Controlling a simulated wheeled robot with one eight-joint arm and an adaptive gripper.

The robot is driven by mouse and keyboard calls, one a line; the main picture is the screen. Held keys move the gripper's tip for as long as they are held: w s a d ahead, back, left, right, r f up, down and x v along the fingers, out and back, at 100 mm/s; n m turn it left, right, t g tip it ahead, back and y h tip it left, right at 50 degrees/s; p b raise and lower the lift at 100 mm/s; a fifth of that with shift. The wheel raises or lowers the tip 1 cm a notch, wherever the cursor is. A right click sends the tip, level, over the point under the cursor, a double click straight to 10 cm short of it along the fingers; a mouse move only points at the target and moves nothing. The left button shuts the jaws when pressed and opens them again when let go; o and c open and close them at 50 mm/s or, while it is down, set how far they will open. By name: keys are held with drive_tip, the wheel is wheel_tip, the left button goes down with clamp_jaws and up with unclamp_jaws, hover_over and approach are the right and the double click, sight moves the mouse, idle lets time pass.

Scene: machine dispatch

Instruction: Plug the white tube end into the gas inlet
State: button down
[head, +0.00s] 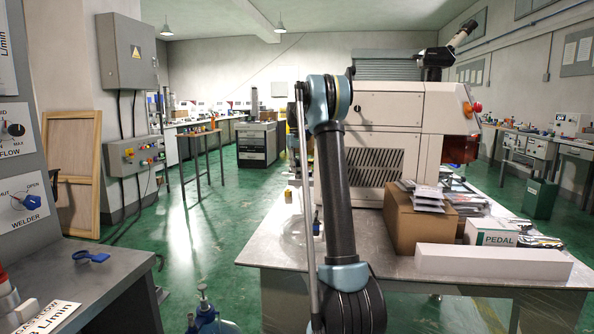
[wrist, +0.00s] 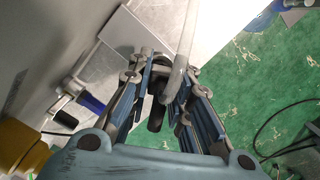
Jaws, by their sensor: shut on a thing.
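My gripper (wrist: 160,82) shows in the wrist view, its two blue-padded fingers closed around the lower part of a white tube (wrist: 186,42). The tube runs from between the fingers up to the top edge. A short black cylinder (wrist: 155,117) shows between the fingers below; I cannot tell whether it is the tube's end or a separate part. To the left, a grey fitting with a black end (wrist: 64,118) and a blue lever (wrist: 90,101) are apart from the fingers. I cannot tell which part is the gas inlet. In the head view my gripper is hidden.
In the head view a metal table (head: 262,245) carries a large beige machine (head: 375,140), a cardboard box (head: 412,222) and a long white box (head: 493,262). A control panel (head: 25,195) stands at the left. Green floor lies open between them.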

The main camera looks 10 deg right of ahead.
drive_tip(key=shift+f, duration=0.25)
idle(0.4)
drive_tip(key=c, duration=1.4)
unclamp_jaws()
drive_tip(key=shift+o, duration=0.2)
drive_tip(key=o, duration=0.4)
drive_tip(key=shift+r, duration=3.05)
